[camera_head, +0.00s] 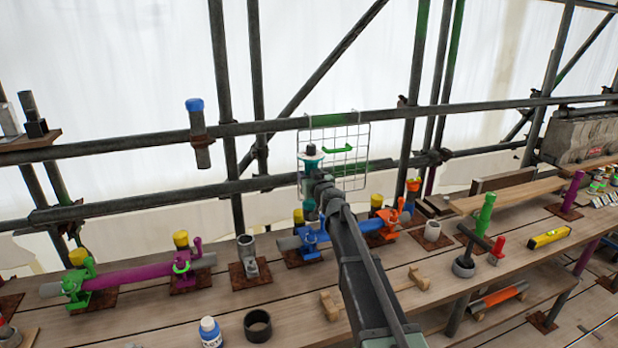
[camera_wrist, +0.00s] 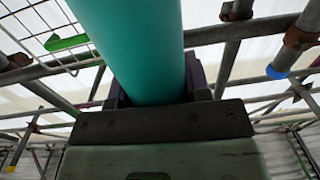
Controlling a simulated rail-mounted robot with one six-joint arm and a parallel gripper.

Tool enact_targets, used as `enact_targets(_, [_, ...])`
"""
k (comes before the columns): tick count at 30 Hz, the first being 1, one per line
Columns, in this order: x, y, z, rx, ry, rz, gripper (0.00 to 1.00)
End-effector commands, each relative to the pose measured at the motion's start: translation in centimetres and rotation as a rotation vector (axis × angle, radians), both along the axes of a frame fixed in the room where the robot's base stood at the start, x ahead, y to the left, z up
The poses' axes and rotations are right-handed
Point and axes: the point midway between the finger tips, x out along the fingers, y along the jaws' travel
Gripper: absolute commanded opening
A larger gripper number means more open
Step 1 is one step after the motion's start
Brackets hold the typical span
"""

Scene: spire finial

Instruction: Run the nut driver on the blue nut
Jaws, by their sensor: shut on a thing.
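My gripper (camera_head: 311,178) is shut on a teal cylindrical tool, taken to be the nut driver (camera_head: 310,162), held upright in the air above the bench. The driver has a dark top, and its lower end shows below the jaws. In the wrist view the driver (camera_wrist: 140,45) is a large smooth teal cylinder between the jaws (camera_wrist: 155,95).
An orange clamp (camera_head: 384,224) stands right of the blue one. A wire rack (camera_head: 345,170) hangs on the scaffold rail behind my gripper. A dark ring (camera_head: 258,326) and white bottle (camera_head: 210,332) stand in front.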

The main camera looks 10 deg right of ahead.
Motion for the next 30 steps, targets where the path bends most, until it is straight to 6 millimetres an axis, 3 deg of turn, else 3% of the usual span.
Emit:
enact_targets(3, [0.0,0.0,-1.7,0.000,0.000,0.000,0.13])
enact_targets(30, [0.0,0.0,-9.2,0.000,0.000,0.000,0.13])
